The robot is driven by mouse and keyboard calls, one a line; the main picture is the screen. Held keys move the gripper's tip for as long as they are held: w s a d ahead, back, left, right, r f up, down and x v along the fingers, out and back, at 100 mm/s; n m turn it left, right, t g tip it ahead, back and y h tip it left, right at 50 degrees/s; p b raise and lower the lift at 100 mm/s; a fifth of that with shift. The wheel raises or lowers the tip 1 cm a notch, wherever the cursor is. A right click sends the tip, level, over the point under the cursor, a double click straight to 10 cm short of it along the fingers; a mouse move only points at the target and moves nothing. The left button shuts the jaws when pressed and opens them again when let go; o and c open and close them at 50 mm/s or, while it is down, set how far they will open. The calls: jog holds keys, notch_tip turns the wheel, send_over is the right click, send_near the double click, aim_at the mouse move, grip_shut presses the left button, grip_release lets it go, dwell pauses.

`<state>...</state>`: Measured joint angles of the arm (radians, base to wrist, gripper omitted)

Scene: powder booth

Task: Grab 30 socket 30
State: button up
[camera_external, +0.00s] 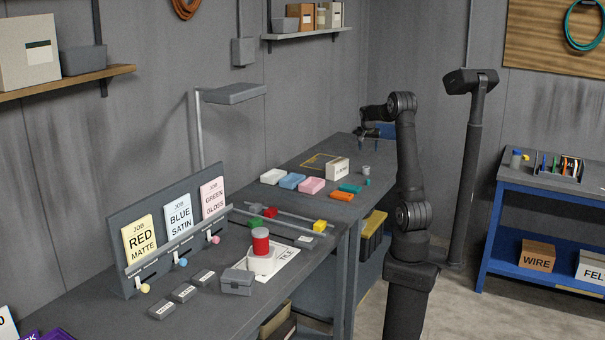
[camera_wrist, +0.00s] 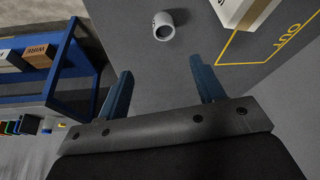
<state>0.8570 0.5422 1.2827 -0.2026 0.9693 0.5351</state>
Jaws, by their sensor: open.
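A small light-grey hollow cylinder, likely the socket (camera_external: 366,170), stands on the far part of the bench. It also shows in the wrist view as a grey ring-ended cylinder (camera_wrist: 163,27) near the top middle, with a dark mark on its side too small to read. My gripper (camera_external: 369,147) is above the bench, farther back than the cylinder. In the wrist view its two blue fingers (camera_wrist: 163,78) are spread apart with nothing between them. The cylinder lies beyond the fingertips, not touching them.
A white lettered box (camera_external: 337,169) stands left of the cylinder, by a yellow outline marked OUT (camera_wrist: 262,55). A small teal piece (camera_external: 367,182), a teal block (camera_external: 350,188) and an orange block (camera_external: 341,196) are close by. A blue-framed table (camera_external: 550,190) stands across the floor.

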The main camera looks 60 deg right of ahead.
send_near(366, 167)
jog(key=x, duration=0.5)
jog(key=shift+s+d, duration=0.2)
jog(key=shift+s, duration=0.2)
jog(key=x, duration=0.5)
jog(key=shift+w+a+f, duration=0.2)
jog(key=shift+w, duration=0.15)
jog(key=c, duration=1.2)
jog(key=shift+o, duration=0.2)
jog(key=shift+r, duration=0.15)
